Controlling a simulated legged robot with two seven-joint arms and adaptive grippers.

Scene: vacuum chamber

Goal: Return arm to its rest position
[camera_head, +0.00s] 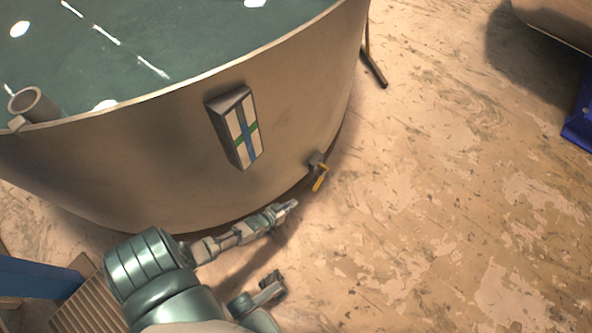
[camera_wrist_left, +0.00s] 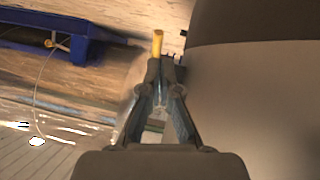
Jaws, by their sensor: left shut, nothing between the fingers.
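My left arm comes in from the lower left in the head view. Its gripper (camera_head: 291,207) is shut and empty, low in front of the large round metal tank (camera_head: 300,110). A small valve with a yellow handle (camera_head: 320,178) sticks out near the foot of the tank, a little above and right of the fingertips and apart from them. In the left wrist view the closed fingertips (camera_wrist_left: 166,68) point toward the yellow handle (camera_wrist_left: 157,43), with the tank wall at right. A dark-tipped part shows low in the head view; I cannot tell whether it is my right gripper.
A box with blue and green stripes (camera_head: 238,128) is fixed to the tank's side. A pipe end (camera_head: 32,103) stands at the rim on the left. A blue object (camera_head: 580,122) is at the right edge. The worn floor (camera_head: 450,220) on the right is clear.

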